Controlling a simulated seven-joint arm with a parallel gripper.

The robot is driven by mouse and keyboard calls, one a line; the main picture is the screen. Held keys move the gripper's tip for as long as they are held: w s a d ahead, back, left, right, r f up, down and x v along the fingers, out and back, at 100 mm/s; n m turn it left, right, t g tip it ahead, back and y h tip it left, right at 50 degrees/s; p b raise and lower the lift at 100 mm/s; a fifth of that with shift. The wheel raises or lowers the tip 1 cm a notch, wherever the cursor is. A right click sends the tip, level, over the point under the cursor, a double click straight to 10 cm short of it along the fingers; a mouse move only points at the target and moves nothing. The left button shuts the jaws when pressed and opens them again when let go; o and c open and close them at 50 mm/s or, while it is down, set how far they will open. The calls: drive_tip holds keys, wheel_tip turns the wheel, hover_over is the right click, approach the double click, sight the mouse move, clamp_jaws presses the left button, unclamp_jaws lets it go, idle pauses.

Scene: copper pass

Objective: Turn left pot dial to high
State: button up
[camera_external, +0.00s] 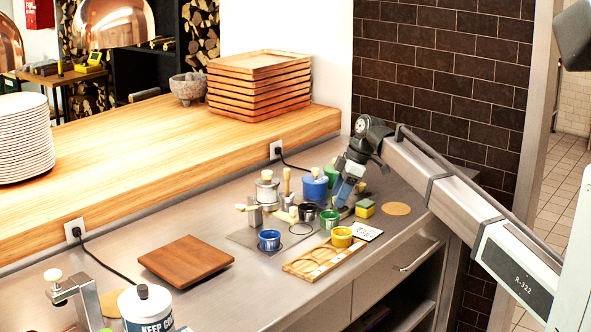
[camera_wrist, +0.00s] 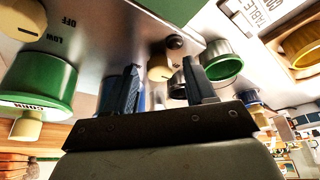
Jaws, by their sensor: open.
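A cream dial (camera_wrist: 160,70) with a dark line on it shows between my fingertips in the wrist view, beyond them. I cannot tell its setting or whether the fingers touch it. A second cream dial (camera_wrist: 22,22), marked OFF and LOW, is at the upper left there. My gripper (camera_wrist: 162,78) is open with nothing held; in the external view my gripper (camera_external: 341,196) is low over the counter beside the pots. A blue pot (camera_external: 314,188) and a green pot (camera_external: 332,174) stand near it. The green pot (camera_wrist: 38,82) is large in the wrist view.
A green cup (camera_external: 329,219), a black cup (camera_external: 307,211) and a blue cup (camera_external: 269,240) stand close by. A yellow cup (camera_external: 341,237) is on a wooden tray (camera_external: 305,266). A yellow sponge (camera_external: 365,208) lies right of the gripper. A steel pot (camera_external: 267,189) stands left.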

drive_tip(key=shift+f, duration=0.1)
clamp_jaws()
idle(0.6)
